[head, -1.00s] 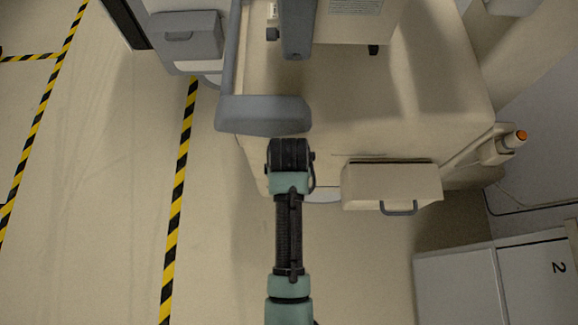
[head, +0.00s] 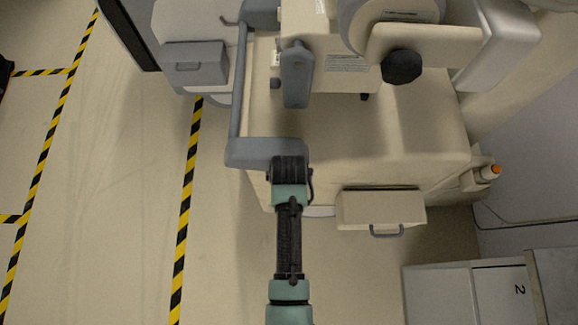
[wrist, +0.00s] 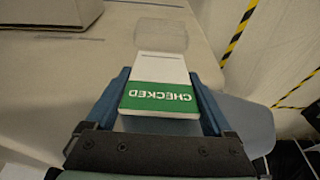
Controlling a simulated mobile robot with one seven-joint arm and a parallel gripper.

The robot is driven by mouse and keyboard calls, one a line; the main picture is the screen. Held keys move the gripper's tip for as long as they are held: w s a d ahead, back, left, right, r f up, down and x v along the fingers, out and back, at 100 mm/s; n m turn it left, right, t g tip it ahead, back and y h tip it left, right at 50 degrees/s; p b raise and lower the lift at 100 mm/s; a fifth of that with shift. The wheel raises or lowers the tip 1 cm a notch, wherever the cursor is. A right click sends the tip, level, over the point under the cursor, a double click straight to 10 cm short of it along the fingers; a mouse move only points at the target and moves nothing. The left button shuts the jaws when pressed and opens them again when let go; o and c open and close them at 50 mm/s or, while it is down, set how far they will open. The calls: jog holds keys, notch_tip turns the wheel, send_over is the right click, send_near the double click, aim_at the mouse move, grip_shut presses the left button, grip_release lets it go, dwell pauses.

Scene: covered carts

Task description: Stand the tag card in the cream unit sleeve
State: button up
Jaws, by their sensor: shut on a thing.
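The tag card (wrist: 158,95) is white with a green band reading "CHECKED", upside down in the wrist view. My gripper (wrist: 159,76) is shut on it, with a blue finger on each side. A faint clear rectangular shape (wrist: 161,34), which looks like the sleeve, lies just beyond the card's far edge against the cream unit. I cannot tell whether they touch. In the head view, the cream unit (head: 350,140) stands ahead of my arm; my fingers, the card and the sleeve cannot be made out there.
A grey handle bar (head: 262,152) is close to my wrist in the head view. A cream box with a grey handle (head: 380,208) projects from the unit. Open floor with striped tape (head: 184,215) lies left.

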jog(key=shift+f+b, duration=2.45)
jog(key=shift+f, duration=0.25)
jog(key=o, duration=1.1)
jog(key=p+v, duration=0.2)
jog(key=v, duration=1.1)
jog(key=shift+p, duration=0.3)
